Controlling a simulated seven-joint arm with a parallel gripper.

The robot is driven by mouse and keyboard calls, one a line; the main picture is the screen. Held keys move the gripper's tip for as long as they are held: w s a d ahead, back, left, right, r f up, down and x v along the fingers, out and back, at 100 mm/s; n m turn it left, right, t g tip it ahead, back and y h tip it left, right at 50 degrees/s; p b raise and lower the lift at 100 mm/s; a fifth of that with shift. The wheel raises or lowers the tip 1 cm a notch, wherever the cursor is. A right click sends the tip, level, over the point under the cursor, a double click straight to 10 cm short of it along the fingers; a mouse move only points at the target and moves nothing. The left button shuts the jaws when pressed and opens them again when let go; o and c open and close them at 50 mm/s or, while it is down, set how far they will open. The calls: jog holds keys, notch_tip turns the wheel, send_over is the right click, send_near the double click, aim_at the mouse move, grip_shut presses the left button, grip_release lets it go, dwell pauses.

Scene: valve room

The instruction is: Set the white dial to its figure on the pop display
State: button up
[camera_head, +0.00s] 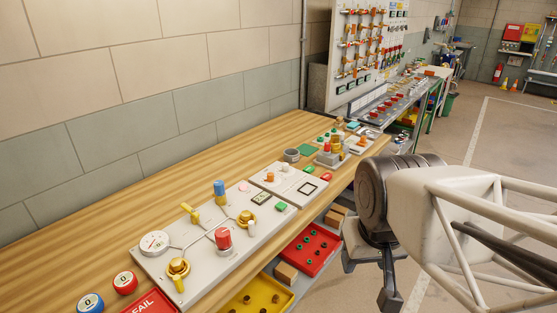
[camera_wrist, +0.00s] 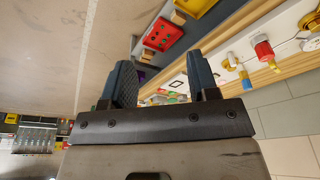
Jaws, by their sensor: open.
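A round white dial face (camera_head: 155,243) with small markings sits at the left end of the pale valve panel (camera_head: 205,265) in the head view. A small white knob (camera_head: 285,168) stands on a second pale panel behind it. I cannot tell which is the task's white dial. A small dark-framed display (camera_head: 261,198) lies on the right part of the valve panel; its figures are too small to read. My gripper (camera_head: 372,275) hangs right of the bench, apart from the panels. In the wrist view my gripper (camera_wrist: 163,80) is open, with nothing between its fingers.
The valve panel carries yellow valves (camera_head: 178,268), a red knob (camera_head: 223,238) and a blue knob (camera_head: 219,187). Red and blue round pieces (camera_head: 125,283) lie at front left. Red (camera_head: 310,248) and yellow (camera_head: 262,297) trays sit below the bench edge. The floor at right is open.

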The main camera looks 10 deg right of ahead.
dwell(0.4)
jog(key=w+r+n, duration=0.4)
jog(key=w, duration=1.3)
jog(key=n+g, duration=0.2)
jog(key=n, duration=1)
send_over(285, 164)
jog(key=f, duration=1.6)
jog(key=shift+s+d+f, duration=0.1)
jog(key=shift+s+f, duration=0.25)
jog(key=shift+w+f, duration=0.2)
jog(key=shift+f, duration=0.1)
jog(key=shift+w+f, duration=0.1)
jog(key=shift+f, duration=3.7)
